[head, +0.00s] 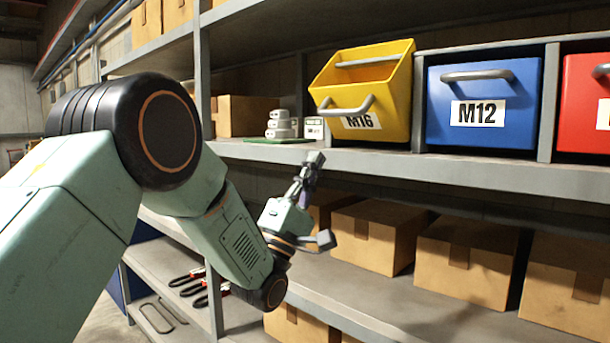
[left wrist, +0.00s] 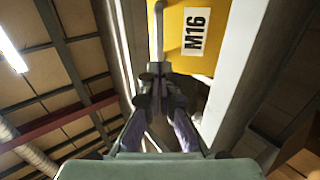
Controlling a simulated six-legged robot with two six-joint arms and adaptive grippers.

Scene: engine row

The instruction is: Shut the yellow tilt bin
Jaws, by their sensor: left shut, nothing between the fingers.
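The yellow tilt bin (head: 389,93), labelled M16, is on the upper shelf, tilted forward with its top open toward me. Its grey handle (head: 344,106) is at the front, beside the label. My left gripper (head: 314,160) is shut and empty, just below the handle and in front of the shelf edge. In the left wrist view the gripper's closed fingertips (left wrist: 154,72) show below the yellow bin (left wrist: 204,58) and close to its grey handle (left wrist: 157,28). I cannot tell whether they touch it. My right gripper is in neither view.
A blue bin (head: 482,102) marked M12 and a red bin (head: 586,95) stand to the right in upright, closed positions. The shelf edge (head: 480,172) runs under the bins. Cardboard boxes (head: 378,236) fill the shelf below. Small white parts (head: 281,124) lie left of the yellow bin.

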